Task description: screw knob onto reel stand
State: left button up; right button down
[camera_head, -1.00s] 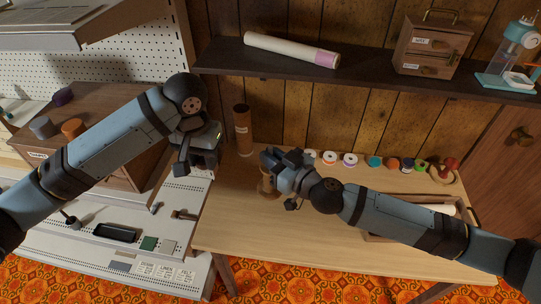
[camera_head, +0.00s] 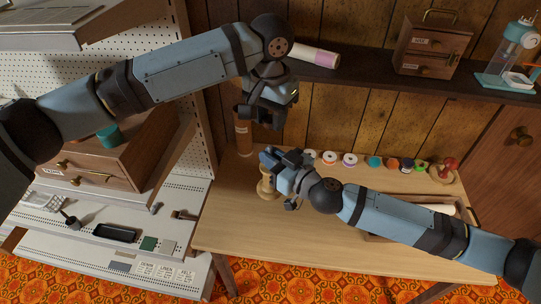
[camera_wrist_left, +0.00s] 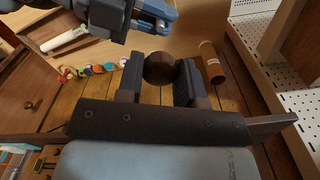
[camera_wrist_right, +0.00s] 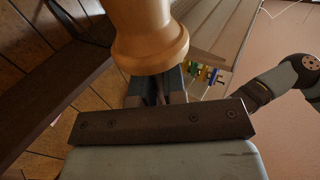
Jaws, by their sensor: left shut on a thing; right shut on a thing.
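The reel stand (camera_head: 266,186) is a pale turned wooden post upright on the table; it also shows large in the right wrist view (camera_wrist_right: 150,40). My right gripper (camera_head: 276,160) is shut on the stand near its upper part. The knob (camera_wrist_left: 158,68) is a dark brown round piece between the fingers of my left gripper (camera_wrist_left: 157,80), which is shut on it. In the head view my left gripper (camera_head: 262,118) is above the stand and apart from it. The knob cannot be made out there.
A brown cylinder (camera_head: 243,138) stands behind the left gripper. Several thread spools (camera_head: 350,160) line the table's back edge. A tray (camera_head: 410,205) lies partly under my right arm. A shelf (camera_head: 370,79) crosses above. The table (camera_head: 290,230) is clear in front.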

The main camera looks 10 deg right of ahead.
aim_at(270, 147)
pick_arm(q)
jog(key=shift+f, duration=0.1)
jog(key=shift+f, duration=1.9)
jog(key=shift+f, duration=0.85)
jog(key=shift+f, duration=0.6)
